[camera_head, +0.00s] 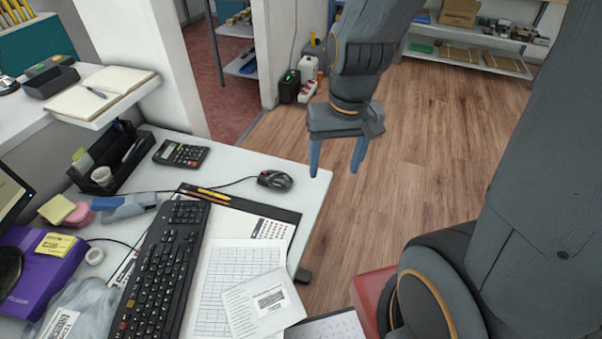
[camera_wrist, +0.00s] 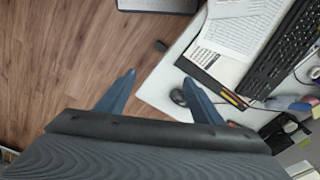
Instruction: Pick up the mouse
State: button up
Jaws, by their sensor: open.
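The mouse (camera_head: 275,180) is black and lies on the white desk near its right corner, with a cable running left from it. It also shows in the wrist view (camera_wrist: 179,97), just left of the right-hand finger. My gripper (camera_head: 336,172) is open and empty. In the head view it appears to the right of the mouse, past the desk edge and over the wooden floor. In the wrist view the two blue fingers (camera_wrist: 158,80) are spread wide, and the mouse is apart from both.
A desk pad (camera_head: 285,214) with pencils and papers (camera_head: 245,262) lies in front of the mouse. A black keyboard (camera_head: 165,265) is to the left. A calculator (camera_head: 181,153) and a black organizer (camera_head: 108,165) stand at the back left. The desk around the mouse is mostly clear.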

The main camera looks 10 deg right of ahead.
jog(key=shift+o, duration=0.5)
jog(key=w+a+f+m+y, duration=0.2)
jog(key=w+a+f+m, duration=0.3)
jog(key=w+m, duration=0.4)
jog(key=f+m, duration=0.1)
jog(key=m, duration=0.2)
jog(key=shift+w+f, duration=0.25)
jog(key=shift+w, duration=0.15)
jog(key=m+t+y, duration=0.1)
jog(key=m+y, duration=0.1)
jog(key=m, duration=0.9)
send_near(277, 175)
jog(key=shift+w+a+f+b, duration=0.35)
jog(key=shift+a+f, duration=0.25)
jog(key=shift+f, duration=0.2)
jog(key=shift+w+a+f+m+h, duration=0.1)
jog(key=shift+w+f+m+h, duration=0.1)
jog(key=shift+f+m+h, duration=0.15)
jog(key=shift+x, duration=0.85)
jog(key=x, duration=0.4)
jog(key=shift+s+a+f, duration=0.1)
jog(key=shift+s+f, duration=0.15)
jog(key=shift+s, duration=0.1)
jog(key=shift+w+a+f, duration=0.15)
jog(key=shift+w+f, duration=0.05)
jog(key=shift+f, duration=0.3)
jog(key=c, duration=1.2)
jog(key=shift+c, duration=0.2)
jog(key=shift+r, duration=0.15)
